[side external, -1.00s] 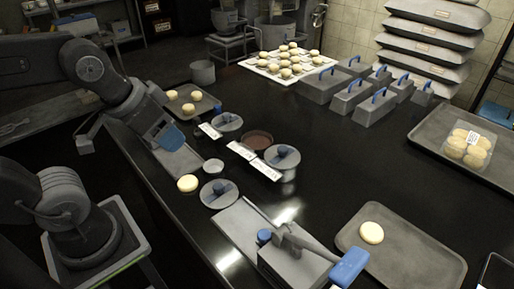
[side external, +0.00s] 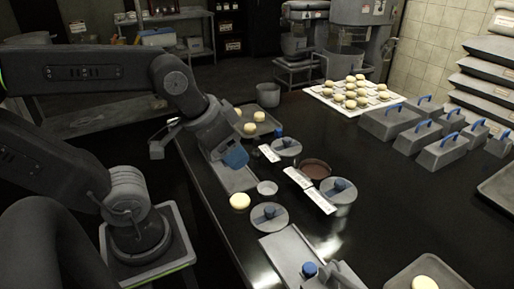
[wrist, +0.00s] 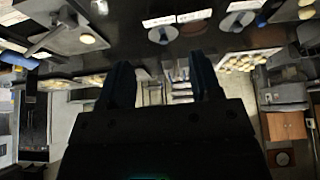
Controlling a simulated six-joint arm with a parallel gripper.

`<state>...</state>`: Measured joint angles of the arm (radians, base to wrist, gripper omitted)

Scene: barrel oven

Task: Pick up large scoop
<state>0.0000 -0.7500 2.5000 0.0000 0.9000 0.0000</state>
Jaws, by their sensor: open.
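My gripper (side external: 235,157) has blue fingers and hangs over the left edge of the dark counter in the side view. In the wrist view its two fingers (wrist: 163,75) are apart with nothing between them. Several grey box-shaped pieces with blue handles, of differing sizes, stand at the back right of the counter, well away from my gripper. They may be the scoops, but I cannot tell for sure. The largest one (side external: 388,124) is at the left of that group. No piece is clearly recognisable as the large scoop.
Near my gripper are a narrow grey tray (side external: 238,181), a small cup (side external: 267,188), lidded round pots (side external: 270,218) and white labels (side external: 299,178). A white tray of buns (side external: 318,92) is at the back. The counter's middle right is bare.

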